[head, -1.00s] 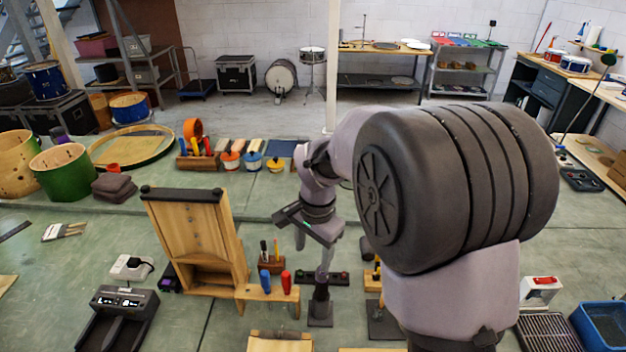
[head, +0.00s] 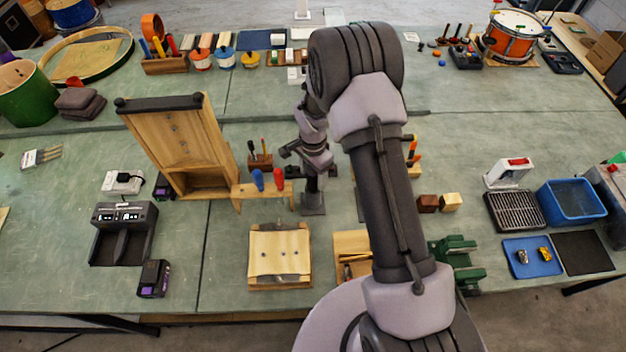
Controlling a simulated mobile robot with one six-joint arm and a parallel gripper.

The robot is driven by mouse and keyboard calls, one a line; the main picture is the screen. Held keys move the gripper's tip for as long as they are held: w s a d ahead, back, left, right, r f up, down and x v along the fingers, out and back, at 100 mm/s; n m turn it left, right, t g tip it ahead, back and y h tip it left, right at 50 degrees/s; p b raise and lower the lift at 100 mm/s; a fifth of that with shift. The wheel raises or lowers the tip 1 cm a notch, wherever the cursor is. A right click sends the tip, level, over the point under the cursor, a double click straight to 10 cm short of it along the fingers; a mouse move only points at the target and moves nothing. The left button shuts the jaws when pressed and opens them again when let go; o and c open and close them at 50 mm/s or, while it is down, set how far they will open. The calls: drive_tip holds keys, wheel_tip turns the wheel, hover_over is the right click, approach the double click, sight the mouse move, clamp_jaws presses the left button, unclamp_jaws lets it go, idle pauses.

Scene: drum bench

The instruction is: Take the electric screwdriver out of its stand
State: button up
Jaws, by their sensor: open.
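A small dark stand (head: 312,205) with a square base is on the green bench, just right of the wooden rack with red and blue handles. A dark upright body, which looks like the electric screwdriver (head: 311,184), rises from it. My gripper (head: 308,162) is open, above and around the screwdriver's upper end in the picture. My wrist and gripper hide the screwdriver's top. I cannot tell whether the jaws touch it.
A wooden rack (head: 262,191) holding red and blue handles stands close on the left, beside a tall wooden frame (head: 180,140). A wooden block (head: 279,252) lies in front. A green vise (head: 455,258) and blue bin (head: 571,203) are to the right.

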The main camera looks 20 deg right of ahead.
drive_tip(key=shift+f, duration=0.3)
drive_tip(key=shift+r, duration=0.1)
clamp_jaws()
wheel_tip(320, 180, up, 10)
idle(0.3)
drive_tip(key=shift+r, duration=0.5)
